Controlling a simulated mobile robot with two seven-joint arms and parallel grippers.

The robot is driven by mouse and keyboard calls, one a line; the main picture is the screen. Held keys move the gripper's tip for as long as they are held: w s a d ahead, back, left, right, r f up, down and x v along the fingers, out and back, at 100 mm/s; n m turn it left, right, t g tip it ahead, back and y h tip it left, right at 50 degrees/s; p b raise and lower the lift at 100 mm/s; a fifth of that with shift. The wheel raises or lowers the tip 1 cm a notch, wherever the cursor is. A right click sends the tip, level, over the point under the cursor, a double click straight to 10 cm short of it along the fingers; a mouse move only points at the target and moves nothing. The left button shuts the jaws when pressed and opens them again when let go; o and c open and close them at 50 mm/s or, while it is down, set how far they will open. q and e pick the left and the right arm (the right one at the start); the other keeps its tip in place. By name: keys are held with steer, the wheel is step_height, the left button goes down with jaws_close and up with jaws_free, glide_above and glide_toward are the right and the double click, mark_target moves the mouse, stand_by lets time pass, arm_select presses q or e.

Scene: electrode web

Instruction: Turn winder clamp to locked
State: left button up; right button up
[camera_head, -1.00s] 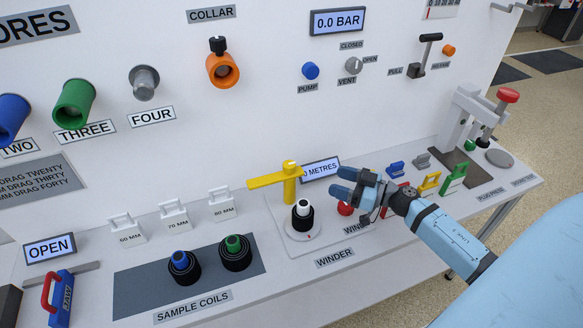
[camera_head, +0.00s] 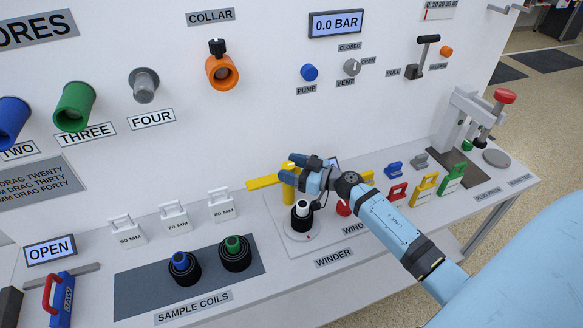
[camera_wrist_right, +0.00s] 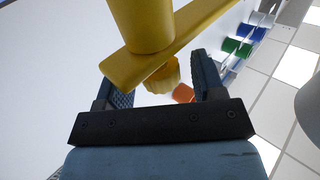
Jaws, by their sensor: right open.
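The yellow winder clamp (camera_head: 262,182) stands at the back of the white winder plate (camera_head: 290,247), its bar reaching left from an upright post. My right gripper (camera_head: 303,170) is at the clamp's top, covering part of the post and bar. In the right wrist view the yellow bar (camera_wrist_right: 150,62) crosses in front of the open fingers (camera_wrist_right: 165,85), and a ribbed yellow knob (camera_wrist_right: 163,76) lies between them with gaps on both sides. The black-and-white winder spindle (camera_head: 302,215) stands below the gripper. The left gripper is out of view.
A red button (camera_head: 343,208) sits right of the spindle. Another yellow piece (camera_head: 367,175) shows beyond my wrist; its link to the clamp is hidden. Sample coils (camera_head: 235,253) stand on a grey mat at left. Coloured tagged blocks (camera_head: 424,188) line the bench at right.

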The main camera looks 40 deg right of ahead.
jaws_close()
